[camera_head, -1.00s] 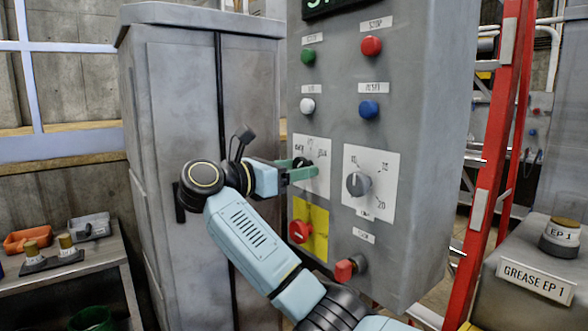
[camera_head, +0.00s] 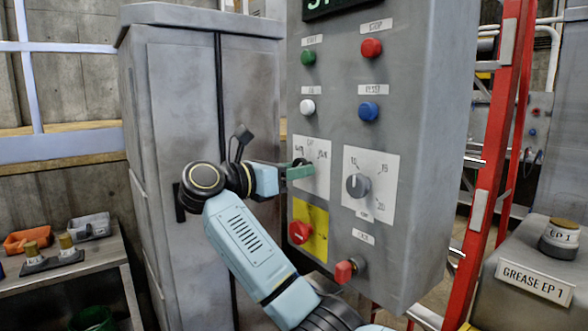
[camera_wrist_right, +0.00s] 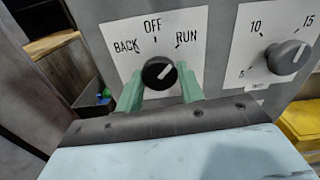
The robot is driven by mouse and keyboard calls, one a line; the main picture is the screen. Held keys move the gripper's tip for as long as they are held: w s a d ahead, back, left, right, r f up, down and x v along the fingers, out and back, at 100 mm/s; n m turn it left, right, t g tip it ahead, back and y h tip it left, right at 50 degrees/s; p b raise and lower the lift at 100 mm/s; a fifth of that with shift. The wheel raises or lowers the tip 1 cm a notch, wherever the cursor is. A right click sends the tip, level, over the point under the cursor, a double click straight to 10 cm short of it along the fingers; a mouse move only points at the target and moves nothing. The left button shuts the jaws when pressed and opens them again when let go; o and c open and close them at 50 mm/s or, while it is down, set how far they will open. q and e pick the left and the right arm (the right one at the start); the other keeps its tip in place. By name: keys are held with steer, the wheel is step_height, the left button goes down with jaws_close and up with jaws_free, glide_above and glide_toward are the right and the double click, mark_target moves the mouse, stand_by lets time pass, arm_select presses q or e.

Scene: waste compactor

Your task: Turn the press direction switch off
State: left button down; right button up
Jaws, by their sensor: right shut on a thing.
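The press direction switch is a black round knob (camera_wrist_right: 159,73) on a white plate (camera_wrist_right: 203,45) marked BACK, OFF and RUN. Its white pointer line slants up and right, towards RUN. In the head view the switch plate (camera_head: 318,160) is on the grey control panel, and the knob is partly hidden by my right gripper (camera_head: 301,170). In the wrist view the green fingers of my right gripper (camera_wrist_right: 160,88) are on the left and right sides of the knob, shut on it. My left gripper is not in view.
A dial (camera_head: 358,185) with numbers is right of the switch. A red switch on a yellow plate (camera_head: 315,243) is below, and a red knob (camera_head: 344,271) lower right. Push buttons are above. A grey cabinet (camera_head: 180,130) stands left, a red ladder (camera_head: 490,170) right.

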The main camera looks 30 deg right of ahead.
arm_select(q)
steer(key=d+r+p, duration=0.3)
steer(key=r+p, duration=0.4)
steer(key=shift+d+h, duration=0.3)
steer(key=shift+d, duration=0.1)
arm_select(e)
steer(key=shift+s+n, duration=0.1)
steer(key=shift+n, duration=4.4)
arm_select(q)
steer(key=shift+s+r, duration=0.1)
arm_select(e)
steer(key=o, duration=1)
